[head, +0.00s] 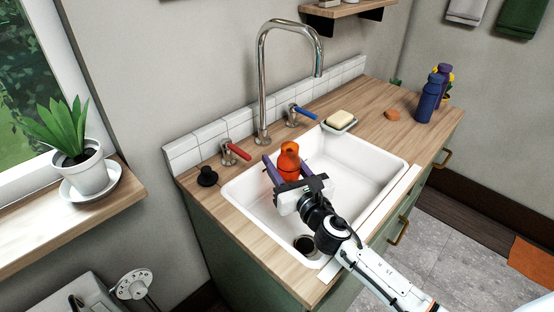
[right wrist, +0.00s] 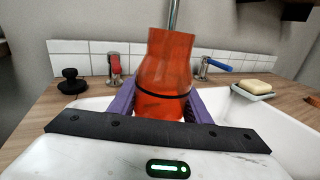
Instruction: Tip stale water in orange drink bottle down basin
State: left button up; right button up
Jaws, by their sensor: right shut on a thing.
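The orange drink bottle (head: 288,161) is between the purple fingers of my right gripper (head: 286,168), which is shut on it. The bottle is over the left part of the white basin (head: 352,172), near the tap side, and looks close to upright. In the right wrist view the bottle (right wrist: 165,75) leans slightly right and has a dark band around it. Its mouth and any water inside cannot be seen. The basin's dark drain (head: 304,244) shows left of my right wrist. My left gripper is not in view.
A tall chrome tap (head: 262,85) stands behind the basin, with red (head: 236,150) and blue (head: 302,112) handles. A black stopper (head: 207,176) sits left.

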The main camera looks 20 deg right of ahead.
jog(key=shift+d+m, duration=0.8)
jog(key=shift+d, duration=2.2)
jog(key=a+m, duration=0.1)
jog(key=m, duration=0.3)
jog(key=a+f+m, duration=0.1)
jog(key=a+m, duration=0.1)
jog(key=m, duration=0.2)
jog(key=a+f+m, duration=0.1)
jog(key=m, duration=0.3)
jog(key=shift+w+a+m+g+y, duration=0.1)
jog(key=shift+a+m+g+y, duration=0.2)
jog(key=shift+a+g+y, duration=0.1)
